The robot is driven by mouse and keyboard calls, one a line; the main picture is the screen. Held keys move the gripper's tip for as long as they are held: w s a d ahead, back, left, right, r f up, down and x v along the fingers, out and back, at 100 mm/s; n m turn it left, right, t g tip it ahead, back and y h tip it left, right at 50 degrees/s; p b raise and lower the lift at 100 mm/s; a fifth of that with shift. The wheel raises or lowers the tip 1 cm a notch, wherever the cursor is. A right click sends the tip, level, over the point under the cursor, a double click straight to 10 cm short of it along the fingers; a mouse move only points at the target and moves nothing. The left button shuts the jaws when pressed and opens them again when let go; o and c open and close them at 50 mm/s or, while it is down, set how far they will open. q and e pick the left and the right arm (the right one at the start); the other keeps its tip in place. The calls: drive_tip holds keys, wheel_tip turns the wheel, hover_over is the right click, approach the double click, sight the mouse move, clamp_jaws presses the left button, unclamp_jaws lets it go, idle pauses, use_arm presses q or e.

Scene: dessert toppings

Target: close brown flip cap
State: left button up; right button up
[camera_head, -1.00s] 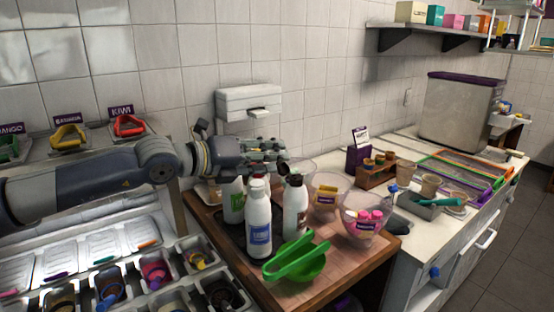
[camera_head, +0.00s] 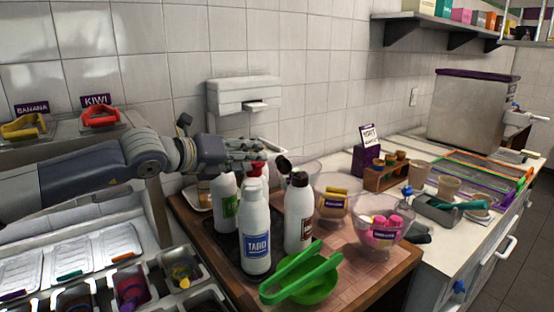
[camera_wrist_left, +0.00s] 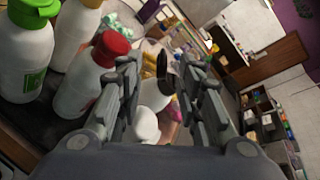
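The white bottle (camera_head: 298,222) with the brown flip cap (camera_head: 300,179) stands on the wooden counter. The cap's dark lid (camera_head: 283,164) appears raised, tilted to the left. My left gripper (camera_head: 262,150) comes in from the left, above and behind the bottles, its fingertips just left of the raised lid. In the left wrist view the fingers (camera_wrist_left: 165,90) are apart, with the dark cap (camera_wrist_left: 166,72) and its white bottle (camera_wrist_left: 155,95) visible between and beyond them. I cannot tell whether a finger touches the lid. My right gripper is out of view.
The white TARO bottle (camera_head: 256,240) stands in front; a red-capped bottle (camera_wrist_left: 85,85) and a green-capped bottle (camera_wrist_left: 25,55) stand close by. Green tongs (camera_head: 290,275) rest over a green bowl. Clear bowls (camera_head: 378,232) stand at right. A wall dispenser (camera_head: 244,97) is behind.

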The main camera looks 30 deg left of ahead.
sight(278, 156)
use_arm(q)
drive_tip(key=p+x, duration=0.8)
drive_tip(key=x, duration=0.1)
drive_tip(key=shift+w+d+r, duration=0.15)
drive_tip(key=shift+w, duration=0.05)
drive_tip(key=shift+w+d+f, duration=0.1)
drive_tip(key=shift+w+f, duration=0.15)
drive_tip(key=shift+w, duration=0.15)
drive_tip(key=c, duration=0.7)
clamp_jaws()
